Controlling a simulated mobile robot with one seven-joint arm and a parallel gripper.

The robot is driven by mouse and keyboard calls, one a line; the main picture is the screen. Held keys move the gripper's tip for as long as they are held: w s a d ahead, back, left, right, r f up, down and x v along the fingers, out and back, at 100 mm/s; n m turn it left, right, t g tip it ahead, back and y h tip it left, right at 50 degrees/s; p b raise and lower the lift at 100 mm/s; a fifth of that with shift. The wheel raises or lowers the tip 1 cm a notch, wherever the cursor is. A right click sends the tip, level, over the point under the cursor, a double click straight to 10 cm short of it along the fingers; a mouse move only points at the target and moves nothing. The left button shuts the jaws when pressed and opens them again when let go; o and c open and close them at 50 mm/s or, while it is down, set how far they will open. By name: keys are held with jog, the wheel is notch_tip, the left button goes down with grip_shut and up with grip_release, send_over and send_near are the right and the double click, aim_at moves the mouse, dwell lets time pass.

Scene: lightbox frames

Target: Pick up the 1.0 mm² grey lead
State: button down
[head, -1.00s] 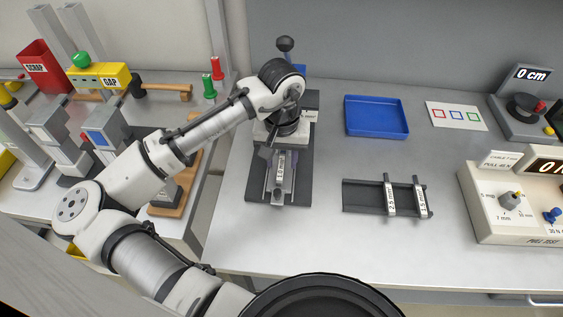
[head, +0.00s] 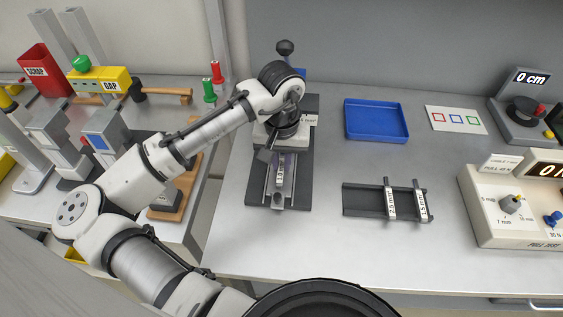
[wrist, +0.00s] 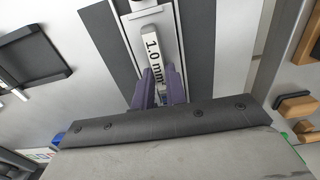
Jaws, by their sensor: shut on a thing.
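The 1.0 mm² lead (wrist: 153,48) carries a white label and lies along the light metal channel of a dark fixture (head: 253,190). In the head view the label (head: 280,179) shows just below my gripper (head: 282,160). In the wrist view the two purple fingers of my gripper (wrist: 161,88) stand on either side of the lead's near end and are shut on it. The fingers hide part of the lead. I cannot tell any gap between lead and channel.
A dark rack (head: 360,201) to the right holds the 2.5 mm² lead (head: 390,203) and the 1.5 mm² lead (head: 421,206). A blue tray (head: 376,133) stands behind it. The pull-test box (head: 500,225) is at the right. The bench front is clear.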

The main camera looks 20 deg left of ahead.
aim_at(282, 166)
jog(key=shift+r, duration=0.4)
notch_tip(282, 166, up, 2)
jog(key=shift+s+r+b, duration=0.1)
jog(key=shift+b, duration=0.4)
jog(key=s+d+b, duration=0.1)
jog(key=s+b, duration=0.1)
jog(key=s, duration=0.2)
jog(key=s+d+b, duration=0.1)
jog(key=s, duration=0.4)
jog(key=s+d+b, duration=0.2)
jog(key=s, duration=0.3)
jog(key=shift+s+f+b, duration=0.15)
jog(key=shift+f+b, duration=0.2)
jog(key=s+b, duration=0.2)
jog(key=b, duration=0.1)
jog(key=shift+d+r, duration=0.1)
jog(key=shift+d, duration=0.2)
jog(key=shift+s+d+r+b, duration=0.25)
jog(key=shift+s+b, duration=0.15)
jog(key=shift+b, duration=0.3)
